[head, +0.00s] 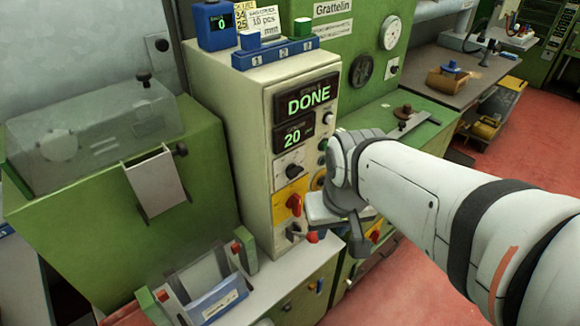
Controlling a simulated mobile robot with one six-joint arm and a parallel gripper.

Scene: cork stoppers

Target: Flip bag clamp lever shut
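A holder with green end posts and red caps (236,247) stands at the lower left, with a clear bag-like sheet (203,272) and a blue-and-white label (217,299). It may be the bag clamp. A small red tip (312,237) shows low on the cream control cabinet (254,160), beside my gripper. I cannot tell whether it is the clamp lever. My gripper (340,225) is in front of the cabinet's lower right edge. Its wrist hides part of the panel, and its finger gap is unclear.
The cabinet display (307,98) reads "DONE" and "20". A red-orange knob (294,204) sits on its yellow panel. A green machine with a clear cover (95,137) stands left. A workbench (455,75) stands at the back right; red floor (500,150) is open to the right.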

